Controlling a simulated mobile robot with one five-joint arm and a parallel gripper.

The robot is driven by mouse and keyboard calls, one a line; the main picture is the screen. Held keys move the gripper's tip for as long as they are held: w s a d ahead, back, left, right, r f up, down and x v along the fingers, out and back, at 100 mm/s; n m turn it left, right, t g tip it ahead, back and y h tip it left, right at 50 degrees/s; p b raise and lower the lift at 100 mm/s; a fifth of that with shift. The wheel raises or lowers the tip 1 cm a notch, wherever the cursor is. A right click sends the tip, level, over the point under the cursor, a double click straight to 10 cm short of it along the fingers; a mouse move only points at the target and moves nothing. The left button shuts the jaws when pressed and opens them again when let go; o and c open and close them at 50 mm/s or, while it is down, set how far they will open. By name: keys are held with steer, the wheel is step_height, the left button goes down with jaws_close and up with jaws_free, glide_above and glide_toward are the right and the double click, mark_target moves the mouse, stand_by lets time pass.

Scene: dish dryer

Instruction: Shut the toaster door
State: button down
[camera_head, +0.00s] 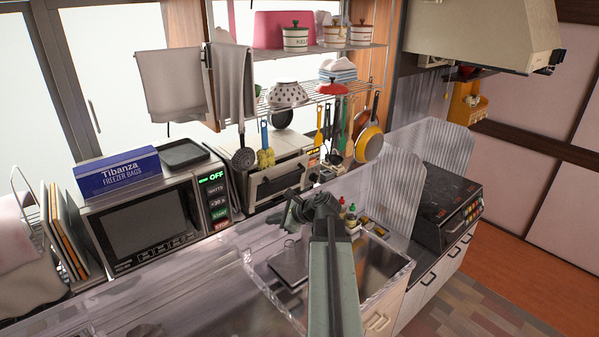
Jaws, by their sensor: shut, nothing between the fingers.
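The toaster (291,145) is a pale oven-style box on the counter behind the sink, right of the microwave. Its door (272,186) is on the front, with a dark window and a light bar across it. How far the door stands from the frame is hard to tell from this angle. Hanging utensils hide part of the toaster. My gripper (292,214) is shut and empty, in front of and below the toaster's right part in the picture. Whether it touches the door cannot be told.
A microwave (140,232) with a blue freezer-bag box (118,172) on top stands left. A wire rack (320,92) with hanging ladle, brushes and pans is above the toaster. The sink (378,262) is below my arm, with bottles (351,217) behind it. A stove (447,205) is right.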

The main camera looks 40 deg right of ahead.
steer(key=s+d+r+m+t+h, duration=0.1)
steer(key=s+d+r+m, duration=0.2)
steer(key=d, duration=0.2)
steer(key=s+d+r+m+t+h+p, duration=0.1)
steer(key=s+d+r+m+h, duration=0.15)
steer(key=d, duration=0.35)
steer(key=s+d+r+m+t, duration=0.1)
steer(key=s+d+r+m, duration=0.15)
steer(key=d+m, duration=0.2)
steer(key=r+b+x, duration=0.1)
steer(key=r+x, duration=0.1)
steer(key=x, duration=1.1)
steer(key=shift+w+d+r, duration=0.15)
steer(key=shift+w+d, duration=0.2)
steer(key=shift+w, duration=0.1)
